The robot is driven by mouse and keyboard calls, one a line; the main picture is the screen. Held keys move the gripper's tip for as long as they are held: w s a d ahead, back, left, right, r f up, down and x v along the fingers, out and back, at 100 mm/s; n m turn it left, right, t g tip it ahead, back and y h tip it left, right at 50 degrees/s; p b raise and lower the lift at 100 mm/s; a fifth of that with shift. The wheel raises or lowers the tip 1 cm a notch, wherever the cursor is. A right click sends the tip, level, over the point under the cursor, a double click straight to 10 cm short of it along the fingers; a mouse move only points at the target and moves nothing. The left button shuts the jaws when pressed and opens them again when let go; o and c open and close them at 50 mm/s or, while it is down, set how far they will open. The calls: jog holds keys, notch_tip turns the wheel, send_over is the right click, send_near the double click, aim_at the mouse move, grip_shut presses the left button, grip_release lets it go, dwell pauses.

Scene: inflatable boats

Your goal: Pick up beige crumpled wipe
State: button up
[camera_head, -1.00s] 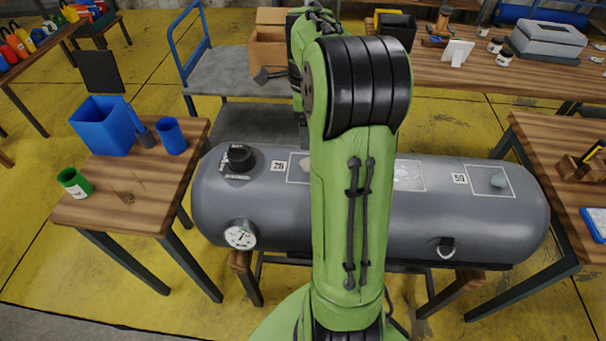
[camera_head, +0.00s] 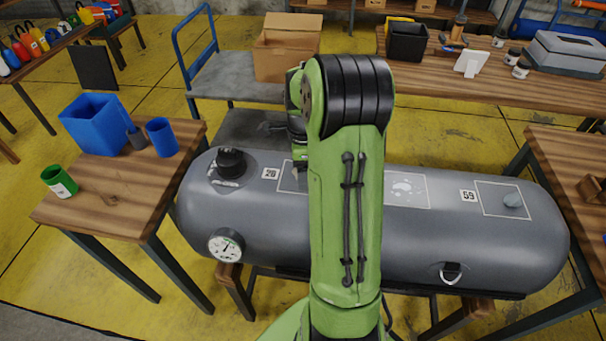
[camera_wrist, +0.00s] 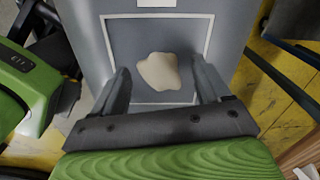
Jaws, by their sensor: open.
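The beige crumpled wipe (camera_wrist: 158,72) lies on the grey inflatable tube (camera_wrist: 232,20), inside a white-outlined square, in the wrist view. My gripper (camera_wrist: 160,66) is open, with one finger on each side of the wipe in the picture. Nothing is held. I cannot tell how far the fingertips are above the surface. In the head view the tube (camera_head: 270,225) lies across the middle on a stand. My arm hides the wipe there and covers much of the outlined square beside the "26" label.
The tube also carries a black valve (camera_head: 230,162), a pressure gauge (camera_head: 226,245), a white patch (camera_head: 402,187) and a grey patch (camera_head: 513,200). A wooden table (camera_head: 120,195) with blue and green containers stands left. A cart (camera_head: 225,75) and workbench (camera_head: 430,75) stand behind.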

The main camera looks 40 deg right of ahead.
jog(key=c, duration=1.1)
jog(key=shift+r, duration=0.1)
